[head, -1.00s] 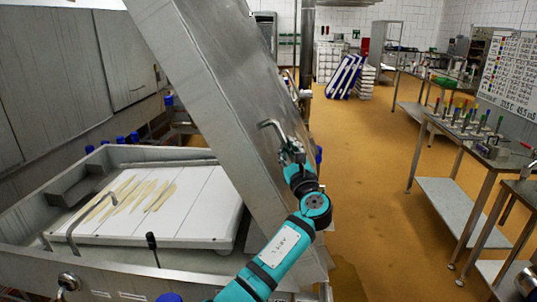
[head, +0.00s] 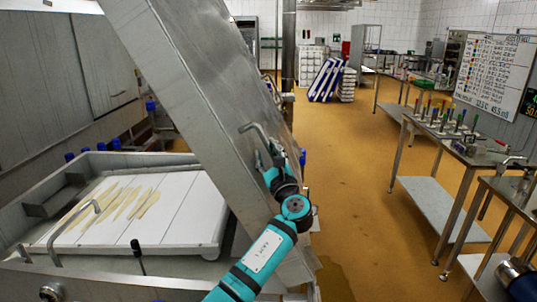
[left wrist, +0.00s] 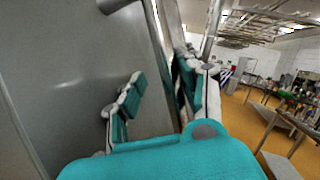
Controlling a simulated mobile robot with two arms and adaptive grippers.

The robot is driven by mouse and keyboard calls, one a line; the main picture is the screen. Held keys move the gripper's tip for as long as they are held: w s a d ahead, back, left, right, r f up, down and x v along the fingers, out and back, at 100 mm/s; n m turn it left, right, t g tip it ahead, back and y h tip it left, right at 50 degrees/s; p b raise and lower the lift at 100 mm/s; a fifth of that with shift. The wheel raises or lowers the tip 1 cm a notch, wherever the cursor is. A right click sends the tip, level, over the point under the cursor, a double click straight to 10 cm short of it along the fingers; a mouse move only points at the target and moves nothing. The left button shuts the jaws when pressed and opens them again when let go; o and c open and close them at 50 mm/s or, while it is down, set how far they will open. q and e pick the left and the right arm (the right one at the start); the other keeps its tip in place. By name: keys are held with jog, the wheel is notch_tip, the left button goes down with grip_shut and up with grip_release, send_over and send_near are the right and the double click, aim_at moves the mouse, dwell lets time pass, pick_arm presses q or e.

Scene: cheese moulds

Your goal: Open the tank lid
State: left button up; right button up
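The tank lid (head: 205,90) is a large grey metal panel, tilted steeply up over the right side of the tank (head: 105,160). The tank's left part is uncovered. My left gripper (head: 266,158) is at this handle. In the left wrist view its two fingers (left wrist: 155,90) stand apart, with the bar running between them. Whether they touch the bar is unclear. My right gripper is not in view.
White boards (head: 190,190) with pale strips lie in the tank's open part. Worktables (head: 435,135) with coloured-handled tools stand along the right. Blue-and-white racks (head: 326,80) lean at the back. The orange floor between is clear.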

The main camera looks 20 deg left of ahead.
pick_arm(q)
jog(key=shift+s, duration=0.15)
jog(key=v, duration=1.1)
jog(key=shift+s+d, duration=0.25)
jog(key=shift+s, duration=0.05)
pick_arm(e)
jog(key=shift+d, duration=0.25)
pick_arm(q)
jog(key=shift+f, duration=0.15)
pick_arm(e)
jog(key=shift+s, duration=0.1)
